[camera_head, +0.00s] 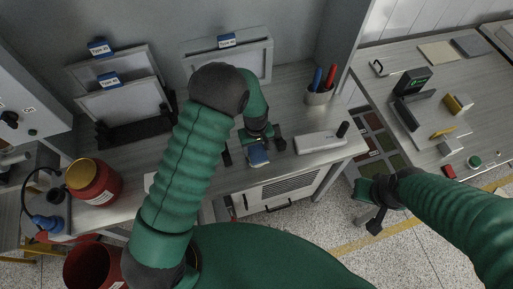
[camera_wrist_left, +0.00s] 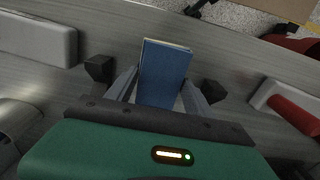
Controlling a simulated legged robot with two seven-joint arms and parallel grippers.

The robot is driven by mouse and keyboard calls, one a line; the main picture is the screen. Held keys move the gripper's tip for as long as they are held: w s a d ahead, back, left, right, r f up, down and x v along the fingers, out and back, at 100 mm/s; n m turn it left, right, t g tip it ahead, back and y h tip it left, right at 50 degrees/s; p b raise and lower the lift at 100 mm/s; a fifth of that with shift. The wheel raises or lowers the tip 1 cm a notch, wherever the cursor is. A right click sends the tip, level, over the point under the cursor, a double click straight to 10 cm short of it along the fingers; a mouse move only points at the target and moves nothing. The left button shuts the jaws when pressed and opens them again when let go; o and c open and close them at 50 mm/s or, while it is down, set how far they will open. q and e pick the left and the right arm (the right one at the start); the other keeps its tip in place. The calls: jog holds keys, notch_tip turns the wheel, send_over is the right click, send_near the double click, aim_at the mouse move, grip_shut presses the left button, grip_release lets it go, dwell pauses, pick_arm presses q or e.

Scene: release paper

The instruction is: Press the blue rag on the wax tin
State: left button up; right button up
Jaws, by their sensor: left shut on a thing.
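My left gripper (camera_head: 257,150) is over the middle of the bench, near its front edge. It is shut on a blue block-like thing, which I take to be the blue rag (camera_head: 258,157). The rag also shows in the left wrist view (camera_wrist_left: 164,77), upright between the two fingers (camera_wrist_left: 158,85). I cannot make out a thing that is surely the wax tin; my left arm hides part of the bench. My right gripper (camera_head: 374,206) hangs over the floor gap between the benches, and its jaws are unclear.
A white box (camera_head: 318,143) and a pen cup (camera_head: 319,96) stand right of the left gripper. A red can with a gold lid (camera_head: 93,180) stands at the left. A red cylinder (camera_wrist_left: 294,115) lies on a white tray in the wrist view. Panels stand at the back.

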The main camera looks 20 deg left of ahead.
aim_at(256, 150)
pick_arm(q)
notch_tip(256, 150, up, 6)
jog(key=p, duration=0.4)
jog(key=shift+f, duration=0.1)
dwell(0.4)
